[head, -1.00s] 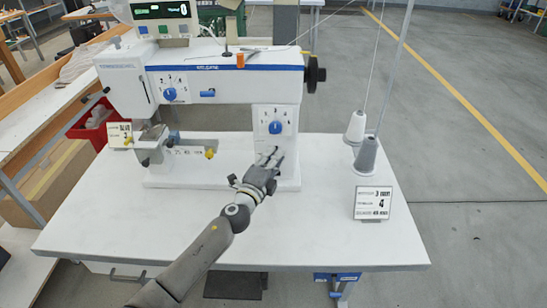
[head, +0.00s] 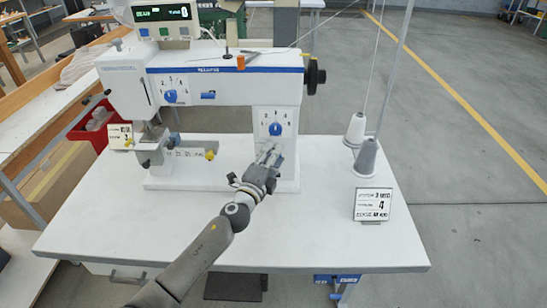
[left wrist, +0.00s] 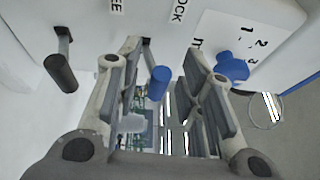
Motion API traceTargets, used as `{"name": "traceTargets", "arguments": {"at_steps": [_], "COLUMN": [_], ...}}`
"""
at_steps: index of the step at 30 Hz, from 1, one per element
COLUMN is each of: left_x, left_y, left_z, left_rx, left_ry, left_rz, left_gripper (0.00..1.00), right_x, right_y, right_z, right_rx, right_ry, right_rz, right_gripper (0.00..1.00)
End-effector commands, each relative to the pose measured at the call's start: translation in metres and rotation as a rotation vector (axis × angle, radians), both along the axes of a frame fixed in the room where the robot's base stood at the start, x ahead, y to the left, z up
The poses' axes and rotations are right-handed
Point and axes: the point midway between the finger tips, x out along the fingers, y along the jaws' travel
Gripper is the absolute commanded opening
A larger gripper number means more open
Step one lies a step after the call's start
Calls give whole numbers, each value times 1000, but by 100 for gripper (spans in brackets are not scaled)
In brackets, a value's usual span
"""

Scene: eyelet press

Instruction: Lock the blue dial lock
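My left gripper (head: 268,152) is at the front of the machine's right column, just below a blue dial (head: 275,129) on a numbered white plate. In the left wrist view the gripper (left wrist: 160,75) is open, with a small blue-handled lever (left wrist: 158,83) between its fingers; contact cannot be told. A "LOCK" label (left wrist: 179,10) is on the white face to the lever's right, and a label ending in "EE" (left wrist: 116,6) to its left. The blue dial also shows there (left wrist: 232,66), right of the fingers. My right gripper is out of view.
A similar black-handled lever (left wrist: 61,72) is just left of the fingers. A second blue dial (head: 170,96) is on the machine's upper left. Thread cones (head: 366,157) and a printed card (head: 373,203) stand at the table's right. The table front is clear.

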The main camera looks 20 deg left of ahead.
Motion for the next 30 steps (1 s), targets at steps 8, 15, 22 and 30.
{"name": "traceTargets", "arguments": {"at_steps": [8,15,22,30], "left_x": [-4,-34,-76,-110], "left_y": [-1,3,8,12], "left_z": [-5,-8,-11,-11], "left_rx": [-1,-1,-2,-1], "left_ry": [6,9,8,5], "left_rz": [-2,-3,-2,-1], "left_gripper": [36,36,36,36], "right_x": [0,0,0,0], "right_y": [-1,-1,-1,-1], "right_z": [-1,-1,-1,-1], "right_rx": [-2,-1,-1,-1], "right_ry": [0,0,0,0], "right_rz": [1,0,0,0], "right_gripper": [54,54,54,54]}}
